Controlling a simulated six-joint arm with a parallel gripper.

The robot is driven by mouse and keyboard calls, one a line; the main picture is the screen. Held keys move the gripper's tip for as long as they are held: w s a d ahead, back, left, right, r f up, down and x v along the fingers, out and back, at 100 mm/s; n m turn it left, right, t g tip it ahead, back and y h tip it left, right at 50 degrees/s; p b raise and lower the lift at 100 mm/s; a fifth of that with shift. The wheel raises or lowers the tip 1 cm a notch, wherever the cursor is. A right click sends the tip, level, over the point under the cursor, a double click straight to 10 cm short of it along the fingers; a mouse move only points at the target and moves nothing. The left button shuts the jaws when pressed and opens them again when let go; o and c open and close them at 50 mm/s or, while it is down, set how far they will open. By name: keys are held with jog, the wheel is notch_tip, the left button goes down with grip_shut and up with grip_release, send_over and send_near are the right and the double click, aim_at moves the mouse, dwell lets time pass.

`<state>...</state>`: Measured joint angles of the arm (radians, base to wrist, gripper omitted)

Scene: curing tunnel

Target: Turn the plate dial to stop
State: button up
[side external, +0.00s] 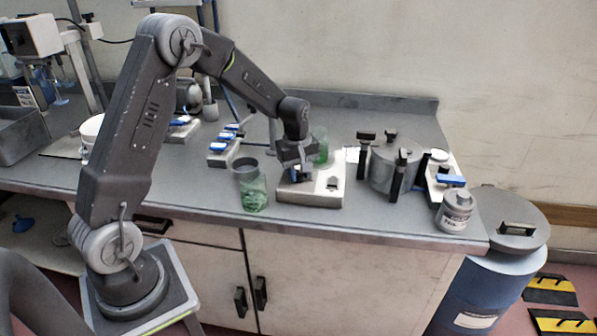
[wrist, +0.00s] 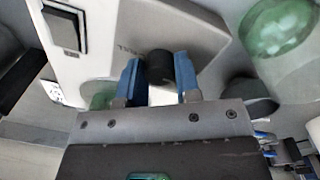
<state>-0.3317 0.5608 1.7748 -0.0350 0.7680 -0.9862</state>
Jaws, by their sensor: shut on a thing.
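The plate unit (side external: 318,197) is a low white box on the grey bench, right of centre in the side view. My gripper (side external: 296,174) points down at its left part. In the wrist view, the blue fingers of my gripper (wrist: 159,75) are shut on a dark round dial (wrist: 159,66), one finger on each side. The dial's mark and setting cannot be made out. A black rocker switch (wrist: 66,28) sits on the same face; it also shows in the side view (side external: 333,183).
A glass jar with green contents (side external: 253,190) stands close left of the unit; another green jar (side external: 320,147) stands behind it. A grey lidded pot (side external: 382,172) with black clamps and a labelled tub (side external: 455,209) stand to the right. The bench front is clear.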

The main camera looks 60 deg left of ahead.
jog(key=shift+n, duration=0.3)
jog(key=o, duration=0.9)
jog(key=r, duration=1.4)
jog(key=shift+s+a, duration=0.1)
jog(key=shift+s, duration=0.2)
jog(key=s+d+r+m+t, duration=0.3)
jog(key=s+d+r+m, duration=0.45)
jog(key=s+d, duration=0.35)
jog(key=s+d+f+m, duration=0.1)
jog(key=s+m, duration=0.1)
jog(key=s, duration=0.2)
jog(key=s+d+m+t, duration=0.1)
jog(key=s+m, duration=0.2)
jog(key=s, duration=0.1)
jog(key=s+d+f+m+t, duration=0.1)
jog(key=s+m, duration=0.2)
jog(key=s, duration=0.1)
jog(key=shift+s+d+f+m, duration=0.25)
jog(key=shift+d+f, duration=0.1)
jog(key=shift+d, duration=0.05)
